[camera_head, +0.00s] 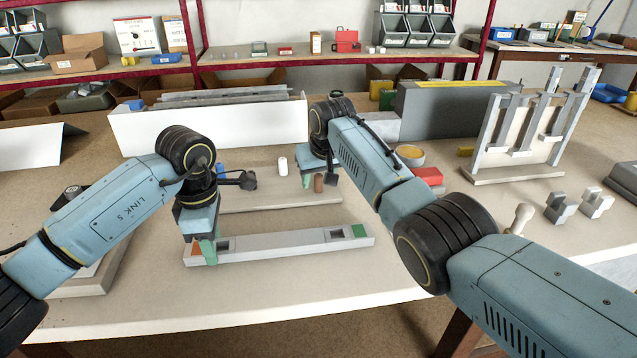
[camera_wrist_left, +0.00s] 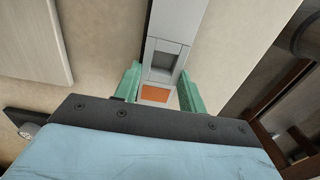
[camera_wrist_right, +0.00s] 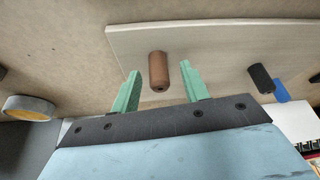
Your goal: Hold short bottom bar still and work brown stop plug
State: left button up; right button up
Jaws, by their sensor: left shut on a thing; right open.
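The short bottom bar (camera_head: 285,244) is a pale grey bar lying across the front of the table, with an orange left end, a green right end and square recesses. My left gripper (camera_head: 207,250) is shut on its orange end; the left wrist view shows the bar (camera_wrist_left: 176,22) between the green fingers (camera_wrist_left: 158,78). The brown stop plug (camera_head: 318,183) stands upright on a pale board. My right gripper (camera_head: 306,178) is open beside it. In the right wrist view the plug (camera_wrist_right: 159,68) appears between the open fingertips (camera_wrist_right: 161,75), with gaps on both sides.
The pale board (camera_head: 260,201) behind the bar also holds a white plug (camera_head: 283,166); black (camera_wrist_right: 262,78) and blue (camera_wrist_right: 281,91) plugs show in the right wrist view.

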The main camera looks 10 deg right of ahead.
grip_shut()
